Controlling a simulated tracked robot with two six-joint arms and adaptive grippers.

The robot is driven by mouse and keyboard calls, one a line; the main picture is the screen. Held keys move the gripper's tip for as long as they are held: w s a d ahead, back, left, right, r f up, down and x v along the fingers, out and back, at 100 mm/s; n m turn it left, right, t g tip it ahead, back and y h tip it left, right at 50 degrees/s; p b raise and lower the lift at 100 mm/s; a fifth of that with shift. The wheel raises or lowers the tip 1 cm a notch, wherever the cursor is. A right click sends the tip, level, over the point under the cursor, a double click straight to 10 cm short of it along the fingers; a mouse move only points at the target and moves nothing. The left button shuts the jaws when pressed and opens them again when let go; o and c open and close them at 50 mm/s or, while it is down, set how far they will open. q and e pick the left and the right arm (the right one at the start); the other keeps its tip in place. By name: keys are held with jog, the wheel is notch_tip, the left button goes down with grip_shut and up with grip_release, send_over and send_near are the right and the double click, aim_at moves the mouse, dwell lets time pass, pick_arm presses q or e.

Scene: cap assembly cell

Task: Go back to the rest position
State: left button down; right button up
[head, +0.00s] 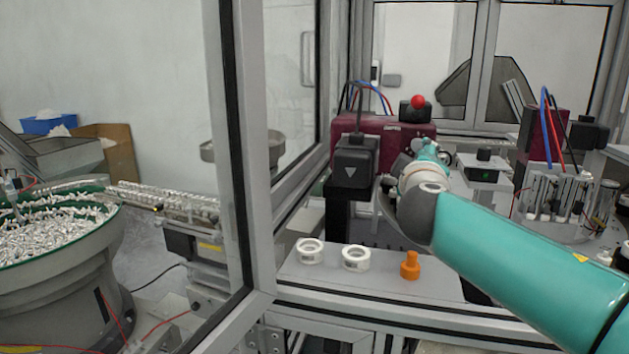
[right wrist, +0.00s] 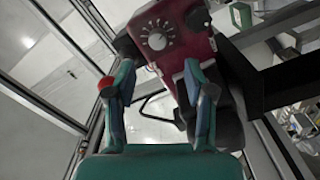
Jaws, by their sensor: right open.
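My right arm comes in from the right in the head view and reaches over the cell's front frame. Its gripper (right wrist: 163,110) shows in the right wrist view with two teal fingers spread apart and nothing between them. In the head view its teal tip (head: 430,150) is small and partly hidden behind my wrist, in front of the dark red machine (head: 385,130). That machine also fills the upper middle of the right wrist view (right wrist: 185,25), beyond the fingers. I cannot tell whether the fingers touch it. My left gripper is in neither view.
Two white rings (head: 356,258) and an orange piece (head: 410,268) stand on the grey shelf below my arm. A black block (head: 355,165) is close left of my wrist. A metal post (head: 242,150) separates the cell from the bowl feeder (head: 50,270).

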aim_at(418, 147)
jog(key=x, duration=0.8)
jog(key=shift+d+r, duration=0.1)
dwell(0.4)
